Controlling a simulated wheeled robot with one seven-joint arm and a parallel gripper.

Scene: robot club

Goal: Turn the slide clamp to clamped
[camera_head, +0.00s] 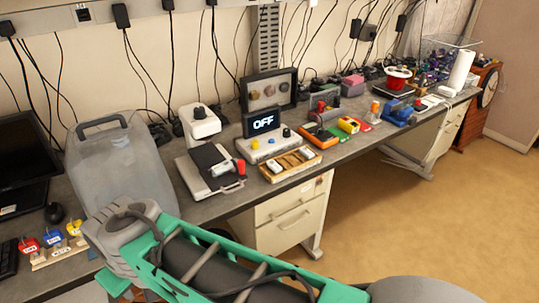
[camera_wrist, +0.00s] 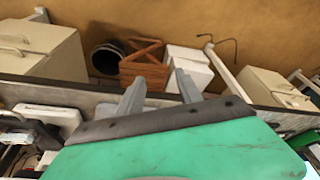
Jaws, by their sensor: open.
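A grey-white device with a black top plate (camera_head: 212,167) and a red upright knob (camera_head: 241,166) stands at the front edge of the bench; it looks like the slide clamp, but I cannot be sure. Its setting is too small to read. In the wrist view, my gripper (camera_wrist: 160,84) has its two grey fingers apart with nothing between them. The fingers point toward the bench edge and the space beyond it. In the head view my teal arm crosses the lower front, and the fingertips cannot be made out. My gripper is apart from the device.
Bench drawers (camera_head: 290,220) are below. In the wrist view, a wooden crate (camera_wrist: 143,68) shows past the bench edge.

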